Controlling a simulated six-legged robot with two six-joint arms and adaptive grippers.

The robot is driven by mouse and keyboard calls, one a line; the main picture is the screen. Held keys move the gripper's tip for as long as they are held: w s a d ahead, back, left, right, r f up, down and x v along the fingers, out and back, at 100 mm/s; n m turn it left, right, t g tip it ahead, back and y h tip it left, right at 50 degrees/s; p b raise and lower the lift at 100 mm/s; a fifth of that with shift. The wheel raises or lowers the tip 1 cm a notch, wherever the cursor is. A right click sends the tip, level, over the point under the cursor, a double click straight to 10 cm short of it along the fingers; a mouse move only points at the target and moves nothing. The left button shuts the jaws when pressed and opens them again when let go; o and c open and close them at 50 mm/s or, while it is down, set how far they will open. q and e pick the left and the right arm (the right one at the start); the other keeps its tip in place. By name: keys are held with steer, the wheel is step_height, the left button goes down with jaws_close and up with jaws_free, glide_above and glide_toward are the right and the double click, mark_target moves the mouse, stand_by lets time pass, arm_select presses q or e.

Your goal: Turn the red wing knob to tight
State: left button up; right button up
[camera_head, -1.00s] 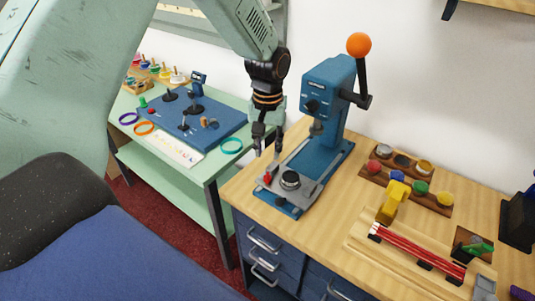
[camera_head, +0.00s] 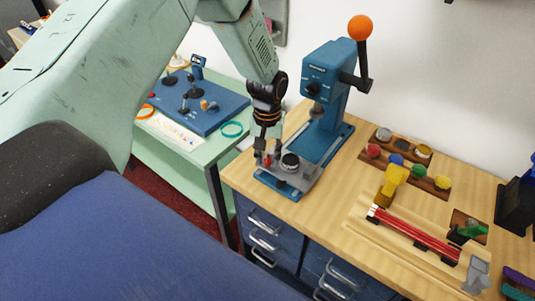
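The small red wing knob (camera_head: 267,161) is at the front left of the blue press's base plate (camera_head: 296,185), beside a round dark-topped die (camera_head: 290,161). My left gripper (camera_head: 267,156) points down over the knob. Its dark fingers come down on either side of the red wings and partly hide them. At this size I cannot tell whether the fingers touch the knob or stand apart from it. The knob's markings are too small to read. My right gripper is not in view.
The blue press (camera_head: 326,80) has a lever with an orange ball (camera_head: 360,28) rising behind. To the right on the wooden counter (camera_head: 325,211) are a wooden holder with coloured pieces (camera_head: 419,171), a yellow tool (camera_head: 392,182) and red rods (camera_head: 415,231). A green table (camera_head: 207,149) stands left.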

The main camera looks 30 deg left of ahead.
arm_select(q)
steer(key=shift+c, duration=0.5)
steer(key=shift+w+f, duration=0.1)
jaws_close()
steer(key=shift+m, duration=1.2)
steer(key=shift+m+p, duration=0.35)
steer(key=shift+m, duration=1.15)
steer(key=shift+o, duration=0.5)
jaws_free()
